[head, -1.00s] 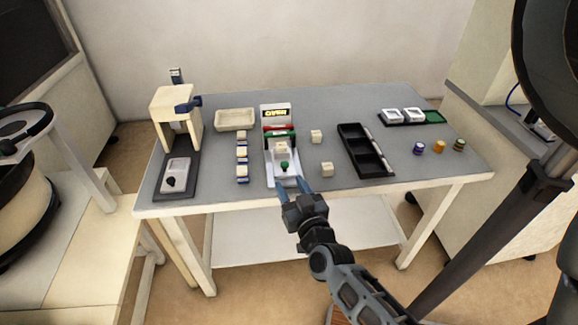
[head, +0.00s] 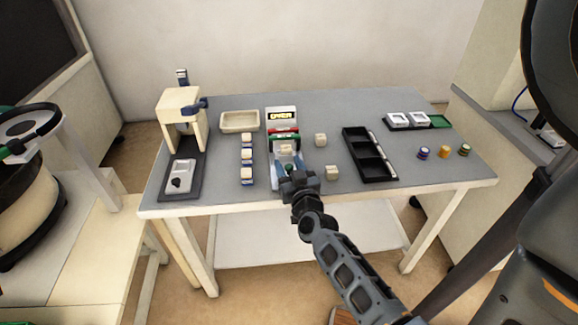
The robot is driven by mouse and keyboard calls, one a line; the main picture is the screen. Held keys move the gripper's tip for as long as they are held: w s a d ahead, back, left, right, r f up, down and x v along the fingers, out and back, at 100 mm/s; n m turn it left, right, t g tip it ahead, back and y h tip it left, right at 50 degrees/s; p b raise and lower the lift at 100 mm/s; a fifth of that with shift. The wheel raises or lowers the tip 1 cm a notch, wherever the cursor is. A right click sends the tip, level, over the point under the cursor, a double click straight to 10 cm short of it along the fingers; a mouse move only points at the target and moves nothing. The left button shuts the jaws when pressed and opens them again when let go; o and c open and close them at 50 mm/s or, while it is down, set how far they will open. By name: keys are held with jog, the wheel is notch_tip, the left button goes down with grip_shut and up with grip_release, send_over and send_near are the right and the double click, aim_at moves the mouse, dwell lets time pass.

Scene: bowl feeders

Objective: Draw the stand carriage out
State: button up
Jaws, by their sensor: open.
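A white stand with a small lit display (head: 281,115) and red and green bars stands at the table's middle. Its pale carriage (head: 288,158) lies at the front, with a cream block (head: 286,149) on it and a green knob, now mostly hidden. My gripper (head: 288,168) is open over the front of the carriage, its blue fingers on either side of the knob area. Whether they touch the knob is too small to tell. At the left, a cream stand (head: 181,103) has a grey slide with a black knob (head: 178,181) on a dark base.
Cream cubes (head: 321,140) lie right of the stand, one (head: 332,173) close to my gripper. A column of blocks (head: 246,155) stands left.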

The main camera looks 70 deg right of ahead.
grip_shut()
dwell(0.3)
jog(key=shift+a, duration=0.1)
jog(key=shift+p+v, duration=0.7)
jog(key=shift+v, duration=0.25)
jog(key=shift+w, duration=0.2)
grip_release()
jog(key=shift+a, duration=0.1)
